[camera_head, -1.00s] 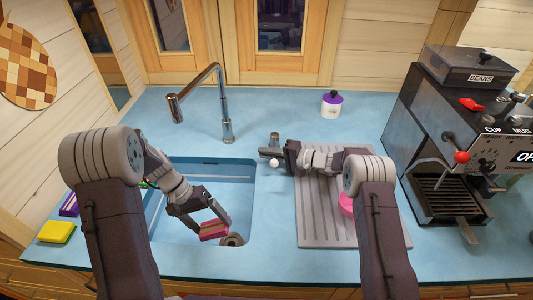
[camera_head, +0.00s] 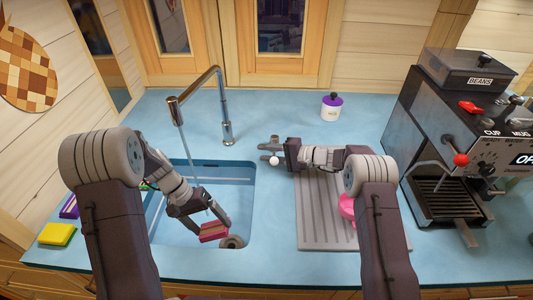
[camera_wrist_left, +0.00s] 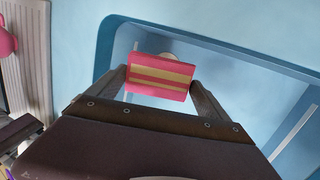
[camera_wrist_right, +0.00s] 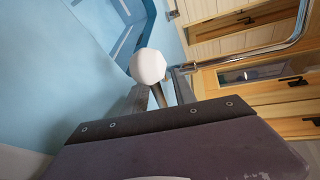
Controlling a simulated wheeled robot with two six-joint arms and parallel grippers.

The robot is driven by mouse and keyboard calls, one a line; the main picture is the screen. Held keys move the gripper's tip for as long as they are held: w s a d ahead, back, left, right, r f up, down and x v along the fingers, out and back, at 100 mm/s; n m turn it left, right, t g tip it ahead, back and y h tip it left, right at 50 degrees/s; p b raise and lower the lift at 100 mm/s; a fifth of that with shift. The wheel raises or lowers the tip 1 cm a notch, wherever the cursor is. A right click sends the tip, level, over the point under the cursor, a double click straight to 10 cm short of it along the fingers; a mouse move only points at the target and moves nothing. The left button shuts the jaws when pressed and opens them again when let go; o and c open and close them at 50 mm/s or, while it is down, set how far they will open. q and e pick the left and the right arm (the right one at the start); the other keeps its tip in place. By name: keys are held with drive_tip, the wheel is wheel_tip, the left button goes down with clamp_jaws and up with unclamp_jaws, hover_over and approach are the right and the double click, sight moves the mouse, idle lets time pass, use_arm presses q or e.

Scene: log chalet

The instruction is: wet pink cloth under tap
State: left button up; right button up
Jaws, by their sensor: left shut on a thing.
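My left gripper (camera_head: 206,222) is in the sink basin, shut on the pink cloth (camera_head: 213,232), which has tan stripes and shows between the fingers in the left wrist view (camera_wrist_left: 160,77). The chrome tap (camera_head: 224,105) arches over the basin. A thin water stream (camera_head: 187,150) falls from its spout toward my left gripper; whether it hits the cloth is unclear. My right gripper (camera_head: 283,153) is at the tap's lever with a white ball knob (camera_head: 274,161). In the right wrist view, its fingers stand apart around the lever's stalk, behind the knob (camera_wrist_right: 148,66).
The basin (camera_head: 240,175) has a drain (camera_head: 232,242). A grey ribbed drainboard (camera_head: 318,232) holds a pink item (camera_head: 346,207), partly hidden by my right arm. A yellow sponge (camera_head: 57,234) lies left. A coffee machine (camera_head: 450,140) stands right. A purple-lidded jar (camera_head: 331,107) stands behind.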

drive_tip(key=shift+d, duration=0.1)
use_arm(q)
drive_tip(key=shift+f+b, duration=0.9)
drive_tip(key=shift+b, duration=0.05)
use_arm(e)
drive_tip(key=v, duration=1.2)
